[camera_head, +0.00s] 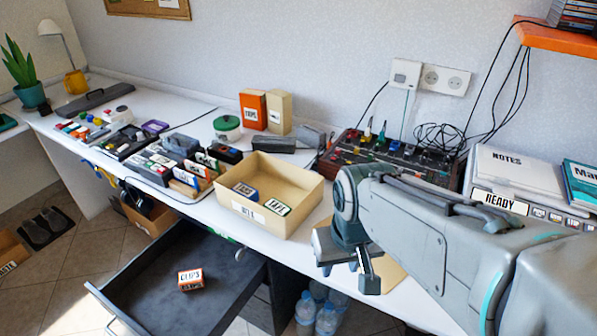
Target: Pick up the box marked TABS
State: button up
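Two small labelled boxes lie in a cream bin on the white desk. One is blue-edged (245,190), and its lettering is too small to read surely. The other is green-edged (278,208), with a label starting with TA whose end I cannot read surely. I cannot tell which box is marked TABS. My gripper (350,272) hangs over the desk's front part, right of the bin and apart from it. Its fingers are seen from the side, and the gap between them is unclear. I see nothing held.
The cream bin (303,203) has raised walls. An open dark drawer (150,293) below holds an orange box marked CLIPS (190,279). An orange box (253,110) stands behind the bin. A mixer-like panel (385,152) and binders stand right. Several bottles (327,318) stand under the desk.

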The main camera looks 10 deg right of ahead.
aim_at(251, 193)
jog(key=z, duration=0.35)
jog(key=k, duration=0.55)
jog(key=u, duration=0.5)
jog(key=i, duration=0.45)
jog(key=u, duration=0.4)
jog(key=k, duration=0.5)
jog(key=u, duration=0.85)
jog(key=i, duration=1.1)
jog(key=z, duration=1.2)
jog(key=i, duration=0.4)
jog(key=z, duration=0.4)
